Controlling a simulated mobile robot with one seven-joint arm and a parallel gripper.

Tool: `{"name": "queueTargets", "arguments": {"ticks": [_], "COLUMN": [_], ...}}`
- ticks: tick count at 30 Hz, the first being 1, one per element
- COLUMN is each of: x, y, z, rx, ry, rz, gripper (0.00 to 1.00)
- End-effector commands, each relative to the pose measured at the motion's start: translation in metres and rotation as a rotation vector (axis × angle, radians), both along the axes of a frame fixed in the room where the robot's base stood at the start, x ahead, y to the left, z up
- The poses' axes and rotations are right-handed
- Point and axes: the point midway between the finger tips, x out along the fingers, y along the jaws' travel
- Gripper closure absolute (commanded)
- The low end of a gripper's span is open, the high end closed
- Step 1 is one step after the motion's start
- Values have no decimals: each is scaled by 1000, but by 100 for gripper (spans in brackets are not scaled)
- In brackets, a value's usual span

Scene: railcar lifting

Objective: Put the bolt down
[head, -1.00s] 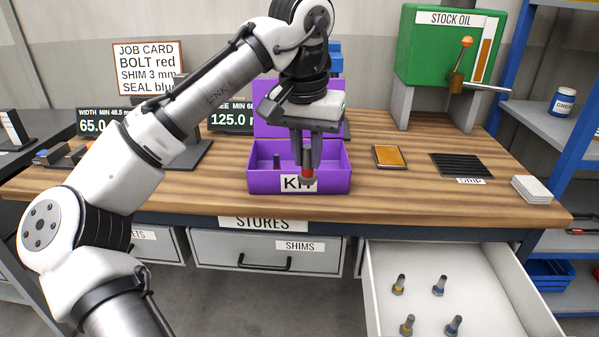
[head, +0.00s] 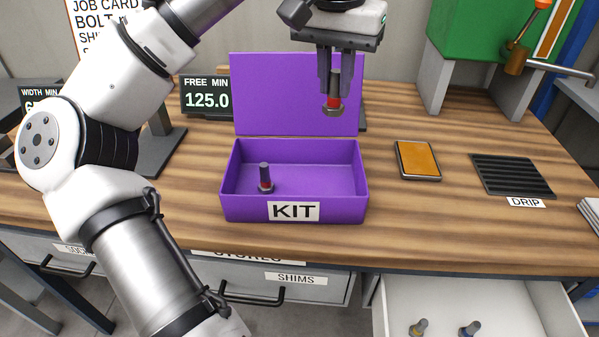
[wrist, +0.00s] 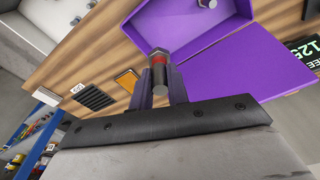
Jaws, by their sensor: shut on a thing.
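My gripper (head: 334,88) is shut on a bolt with a red band (head: 334,103), held with its hex head down. The held bolt also shows in the wrist view (wrist: 159,66). In the head view it hangs in front of the raised lid, above the purple KIT box (head: 240,210) and apart from it. Another red-banded bolt (head: 265,178) stands upright on its head inside the box, towards the left. The right part of the box floor is bare.
The box's raised lid (head: 285,95) stands behind it. An orange-topped pad (head: 418,160) and a black drip tray (head: 510,176) lie to the right on the wooden bench. The green oil tank (head: 470,40) stands back right. An open drawer (head: 395,310) below holds bolts.

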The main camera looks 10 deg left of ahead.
Motion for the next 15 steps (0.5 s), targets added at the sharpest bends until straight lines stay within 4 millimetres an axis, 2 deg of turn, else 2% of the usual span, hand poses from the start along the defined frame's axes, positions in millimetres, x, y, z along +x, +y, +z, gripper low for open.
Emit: {"name": "queueTargets", "arguments": {"ticks": [5, 15], "x": [0, -1], "y": [0, 1], "z": [-23, -111], "rx": [-2, 1], "ry": [3, 2], "rz": [-2, 1], "gripper": [100, 100]}}
